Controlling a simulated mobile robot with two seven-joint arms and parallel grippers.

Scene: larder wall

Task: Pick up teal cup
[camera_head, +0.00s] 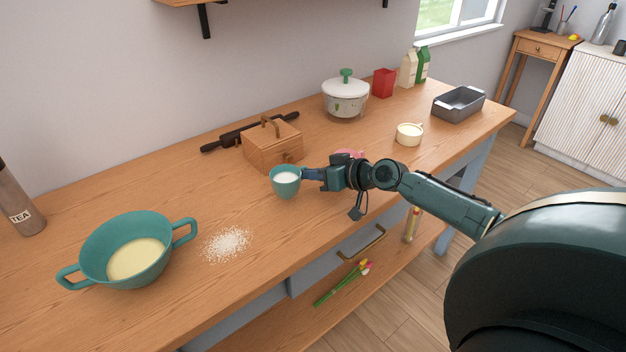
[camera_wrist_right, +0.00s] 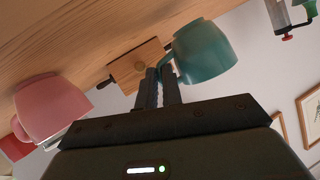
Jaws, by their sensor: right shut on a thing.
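The teal cup (camera_head: 286,186) with white contents is upright over the middle of the wooden counter, in front of the wooden box. My right gripper (camera_head: 306,174) reaches it from the right. In the right wrist view, the two fingers (camera_wrist_right: 163,76) are close together at the near side of the teal cup (camera_wrist_right: 207,52), shut on its handle, which they mostly hide. I cannot tell whether the cup's base touches the counter. My left gripper is not in view.
A large teal two-handled bowl (camera_head: 126,246) and spilled white powder (camera_head: 228,243) lie to the left. A wooden box (camera_head: 270,146) stands behind the cup. A pink cup (camera_wrist_right: 52,104) is close beside my gripper. A cream cup (camera_head: 409,135) and a lidded pot (camera_head: 345,98) stand farther right.

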